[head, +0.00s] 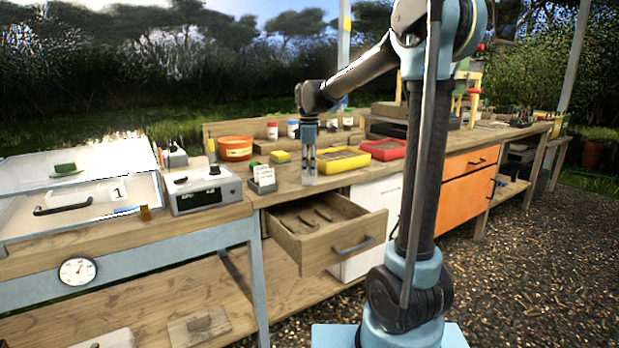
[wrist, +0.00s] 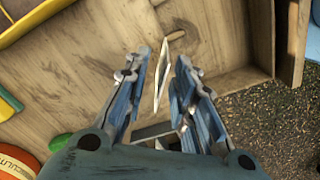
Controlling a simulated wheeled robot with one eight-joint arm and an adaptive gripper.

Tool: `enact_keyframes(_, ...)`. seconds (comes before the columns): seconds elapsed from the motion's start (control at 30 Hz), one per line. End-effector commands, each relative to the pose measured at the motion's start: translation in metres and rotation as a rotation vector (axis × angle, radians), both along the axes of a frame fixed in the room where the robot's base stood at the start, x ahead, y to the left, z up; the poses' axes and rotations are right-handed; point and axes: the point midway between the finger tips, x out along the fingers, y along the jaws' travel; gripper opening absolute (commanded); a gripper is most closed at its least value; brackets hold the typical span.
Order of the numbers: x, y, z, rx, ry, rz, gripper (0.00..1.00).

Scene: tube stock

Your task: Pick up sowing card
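A white card with dark marks (head: 264,173), which looks like the sowing card, stands in a small grey holder (head: 263,188) on the bench, left of my gripper. My gripper (head: 310,176) points down over the bench at the front edge, just right of the holder. In the wrist view its fingers (wrist: 160,70) are apart. A thin, pale-edged upright panel (wrist: 162,75) shows almost edge-on between them, with gaps on both sides; I cannot tell whether it is the card. A dark, white-edged thing near the finger bases is partly hidden.
An open wooden drawer (head: 330,237) juts out below the bench front. Yellow tray (head: 343,160) and red tray (head: 383,149) lie right of my gripper. An orange tub (head: 236,148) and a yellow-green sponge (head: 281,158) stand behind the holder. A grey device (head: 203,191) is left.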

Motion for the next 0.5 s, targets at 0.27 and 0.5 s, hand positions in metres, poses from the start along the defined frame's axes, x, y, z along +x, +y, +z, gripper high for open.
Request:
enact_keyframes(0.27,0.0000,-0.0001,0.0002,0.000,0.000,0.000,0.00)
enact_keyframes(0.5,-0.0001,-0.0001,0.0007,0.000,0.000,0.000,0.00)
